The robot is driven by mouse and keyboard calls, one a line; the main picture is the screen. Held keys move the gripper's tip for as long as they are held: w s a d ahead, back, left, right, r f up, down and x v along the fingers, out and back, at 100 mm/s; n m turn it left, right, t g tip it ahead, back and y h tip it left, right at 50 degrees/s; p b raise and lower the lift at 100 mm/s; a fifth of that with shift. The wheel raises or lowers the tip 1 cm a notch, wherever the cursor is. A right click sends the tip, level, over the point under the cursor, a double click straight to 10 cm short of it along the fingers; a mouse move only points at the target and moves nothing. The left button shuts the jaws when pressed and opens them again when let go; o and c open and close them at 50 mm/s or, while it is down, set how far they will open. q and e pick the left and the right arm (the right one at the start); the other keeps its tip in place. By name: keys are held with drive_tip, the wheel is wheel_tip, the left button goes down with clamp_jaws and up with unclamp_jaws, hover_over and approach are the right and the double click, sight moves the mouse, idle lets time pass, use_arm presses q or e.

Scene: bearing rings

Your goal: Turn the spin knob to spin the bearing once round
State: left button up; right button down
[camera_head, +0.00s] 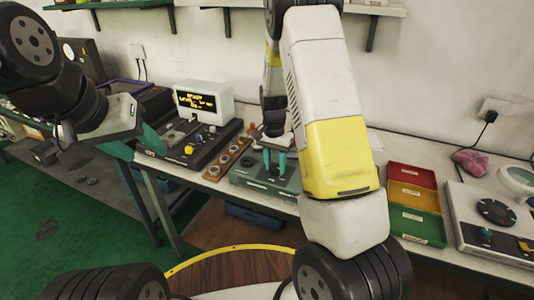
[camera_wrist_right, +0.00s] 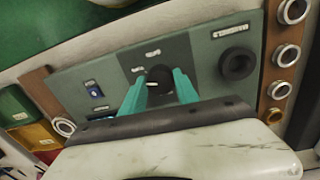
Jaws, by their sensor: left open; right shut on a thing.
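The spin knob (camera_wrist_right: 159,76), a small black knob with a white mark, sits on the green panel of a test device (camera_wrist_right: 203,70). My right gripper (camera_wrist_right: 160,88) is shut on it, with one teal finger on each side. In the head view my right gripper (camera_head: 275,161) points down at the same green device (camera_head: 243,178), and the knob is hidden there. A black round part (camera_wrist_right: 237,63) sits on the panel beside the knob; I cannot tell if it is the bearing. My left gripper (camera_head: 150,138) is open and empty at the left, near the bench edge.
A wooden rack (camera_head: 226,160) with several rings stands left of the device. A black unit (camera_head: 185,147) and a white display box (camera_head: 204,101) stand further left. Red, yellow and green bins (camera_head: 415,226) stand right of my right arm. A blue switch (camera_wrist_right: 95,89) is on the panel.

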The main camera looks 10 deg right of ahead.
sight(274, 167)
drive_tip(key=shift+m, duration=1.6)
drive_tip(key=c, duration=0.9)
unclamp_jaws()
drive_tip(key=shift+w+a+r, duration=0.1)
drive_tip(key=shift+r, duration=1.85)
drive_tip(key=shift+w+r, duration=0.1)
drive_tip(key=shift+r, duration=1.85)
drive_tip(key=shift+r, duration=0.1)
